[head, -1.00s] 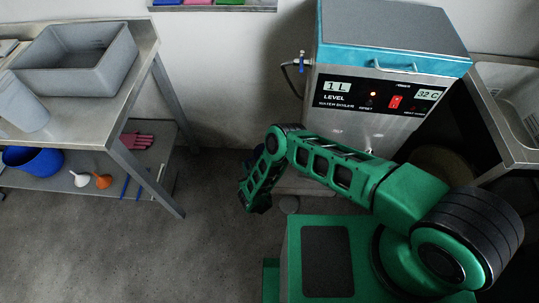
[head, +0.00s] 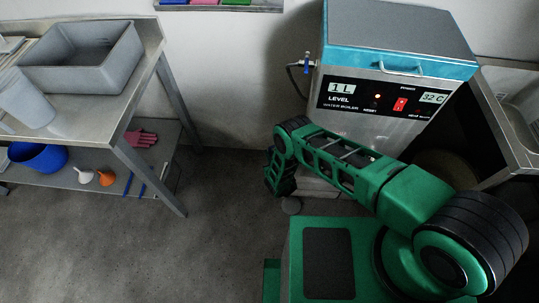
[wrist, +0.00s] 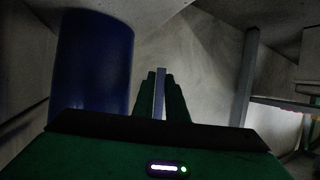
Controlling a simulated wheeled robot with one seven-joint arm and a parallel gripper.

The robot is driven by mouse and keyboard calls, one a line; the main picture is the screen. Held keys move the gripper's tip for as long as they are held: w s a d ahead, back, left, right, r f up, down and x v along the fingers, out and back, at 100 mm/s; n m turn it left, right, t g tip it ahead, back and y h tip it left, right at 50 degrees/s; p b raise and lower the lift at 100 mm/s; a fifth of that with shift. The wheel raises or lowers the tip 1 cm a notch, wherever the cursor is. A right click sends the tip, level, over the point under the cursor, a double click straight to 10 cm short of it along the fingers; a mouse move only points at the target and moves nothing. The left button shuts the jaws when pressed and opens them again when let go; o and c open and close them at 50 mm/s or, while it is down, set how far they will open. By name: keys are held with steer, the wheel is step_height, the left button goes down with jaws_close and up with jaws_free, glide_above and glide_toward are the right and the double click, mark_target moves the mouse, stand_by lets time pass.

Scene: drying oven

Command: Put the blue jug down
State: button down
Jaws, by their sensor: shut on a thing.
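The blue jug (wrist: 92,65) stands out as a dark blue upright cylinder at the left of the wrist view, close beside my fingers. My gripper (wrist: 160,78) is in the middle of that view. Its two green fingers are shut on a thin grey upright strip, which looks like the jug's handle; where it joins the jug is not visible. In the head view the jug and my fingertips are hidden behind my green arm, which bends down in front of the boiler. What lies under the jug cannot be seen.
A water boiler (head: 345,118) with a blue-edged lid stands behind my arm. At left, a metal table (head: 95,125) holds a grey bin (head: 60,72) and a pale beaker (head: 25,100). Its lower shelf has a blue bowl (head: 38,158), funnels and a pink glove (head: 140,138). Floor between is open.

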steer(key=shift+f, duration=0.15)
steer(key=c, duration=1.8)
jaws_free()
steer(key=shift+o, duration=0.2)
steer(key=shift+s, duration=0.1)
steer(key=v, duration=1.1)
steer(key=shift+s+r, duration=0.3)
steer(key=shift+d, duration=0.15)
